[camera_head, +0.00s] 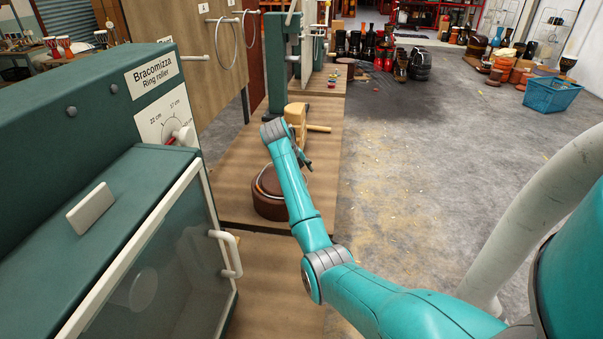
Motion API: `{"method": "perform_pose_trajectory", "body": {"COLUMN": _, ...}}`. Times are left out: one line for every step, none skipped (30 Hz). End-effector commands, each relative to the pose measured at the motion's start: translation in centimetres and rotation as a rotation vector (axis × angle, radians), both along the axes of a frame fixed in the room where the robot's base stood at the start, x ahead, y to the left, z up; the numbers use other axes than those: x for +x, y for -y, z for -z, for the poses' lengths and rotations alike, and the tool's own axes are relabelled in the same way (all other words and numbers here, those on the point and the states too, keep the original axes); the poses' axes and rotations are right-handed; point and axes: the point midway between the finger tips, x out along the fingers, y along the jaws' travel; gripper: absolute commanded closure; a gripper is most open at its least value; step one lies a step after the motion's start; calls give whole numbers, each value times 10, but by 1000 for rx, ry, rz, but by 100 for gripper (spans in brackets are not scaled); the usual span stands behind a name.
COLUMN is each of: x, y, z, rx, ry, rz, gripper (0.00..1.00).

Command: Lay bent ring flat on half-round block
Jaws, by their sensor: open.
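My gripper (306,163) is small and dark at the far end of my teal arm, over the wooden bench (236,165). It is open, and I see nothing between its fingers. A reddish-brown block (270,208) with a rounded side stands on the bench just left of my forearm. A thin pale metal ring (259,183) shows on top of the block, along its left edge. My arm hides the right part of the ring and block, so I cannot tell whether the ring lies flat. My gripper is beyond and right of the block, apart from it.
A wooden mallet (297,113) is on the bench beyond my gripper. The green ring roller machine (95,125) fills the left foreground. Metal rings (226,59) hang on a wooden board (178,45) behind. The floor (430,150) right of the bench is clear.

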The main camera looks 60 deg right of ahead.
Motion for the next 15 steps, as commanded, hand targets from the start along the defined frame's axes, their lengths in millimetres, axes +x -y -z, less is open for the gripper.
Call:
{"method": "perform_pose_trajectory", "body": {"x": 1, "y": -2, "z": -2, "rx": 1, "ry": 1, "rz": -1, "gripper": 41}}
{"method": "perform_pose_trajectory", "body": {"x": 1, "y": -3, "z": -3, "rx": 0, "ry": 1, "rz": -2, "gripper": 41}}
{"method": "perform_pose_trajectory", "body": {"x": 2, "y": -4, "z": -7, "rx": -1, "ry": 1, "rz": -2, "gripper": 41}}
{"method": "perform_pose_trajectory", "body": {"x": 2, "y": -6, "z": -10, "rx": 0, "ry": 1, "rz": -2, "gripper": 41}}
{"method": "perform_pose_trajectory", "body": {"x": 3, "y": -8, "z": -13, "rx": -1, "ry": 1, "rz": -2, "gripper": 41}}
{"method": "perform_pose_trajectory", "body": {"x": 3, "y": -11, "z": -19, "rx": -2, "ry": 3, "rz": -2, "gripper": 41}}
{"method": "perform_pose_trajectory", "body": {"x": 4, "y": -13, "z": -24, "rx": -2, "ry": 3, "rz": -2, "gripper": 41}}
{"method": "perform_pose_trajectory", "body": {"x": 4, "y": -16, "z": -29, "rx": -2, "ry": 3, "rz": -2, "gripper": 41}}
{"method": "perform_pose_trajectory", "body": {"x": 5, "y": -19, "z": -37, "rx": -3, "ry": 4, "rz": -1, "gripper": 41}}
{"method": "perform_pose_trajectory", "body": {"x": 5, "y": -22, "z": -42, "rx": -3, "ry": 3, "rz": -1, "gripper": 41}}
{"method": "perform_pose_trajectory", "body": {"x": 6, "y": -25, "z": -47, "rx": -3, "ry": 3, "rz": -1, "gripper": 41}}
{"method": "perform_pose_trajectory", "body": {"x": 6, "y": -29, "z": -54, "rx": -3, "ry": 3, "rz": -2, "gripper": 41}}
{"method": "perform_pose_trajectory", "body": {"x": 7, "y": -32, "z": -60, "rx": -3, "ry": 3, "rz": -3, "gripper": 41}}
{"method": "perform_pose_trajectory", "body": {"x": 7, "y": -35, "z": -64, "rx": -2, "ry": 3, "rz": -3, "gripper": 41}}
{"method": "perform_pose_trajectory", "body": {"x": 8, "y": -39, "z": -71, "rx": -2, "ry": 3, "rz": -3, "gripper": 41}}
